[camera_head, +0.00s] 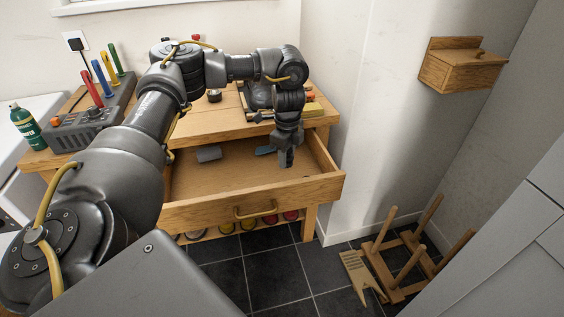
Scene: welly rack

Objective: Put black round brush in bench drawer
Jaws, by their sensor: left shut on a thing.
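The bench drawer (235,184) is pulled open at the front of the wooden bench. My left gripper (286,156) points down over the right part of the drawer, at about the height of its walls. It is shut on a small dark thing, taken as the black round brush, which is hard to tell from the dark fingers. I cannot tell whether it touches the drawer floor. My right gripper is not in view.
In the drawer lie a grey block (208,153) and a blue item (265,150), close left of my gripper. The drawer's front middle is clear. The bench top (210,125) carries a grey tool holder (92,120). A wooden peg rack (400,262) stands on the floor at right.

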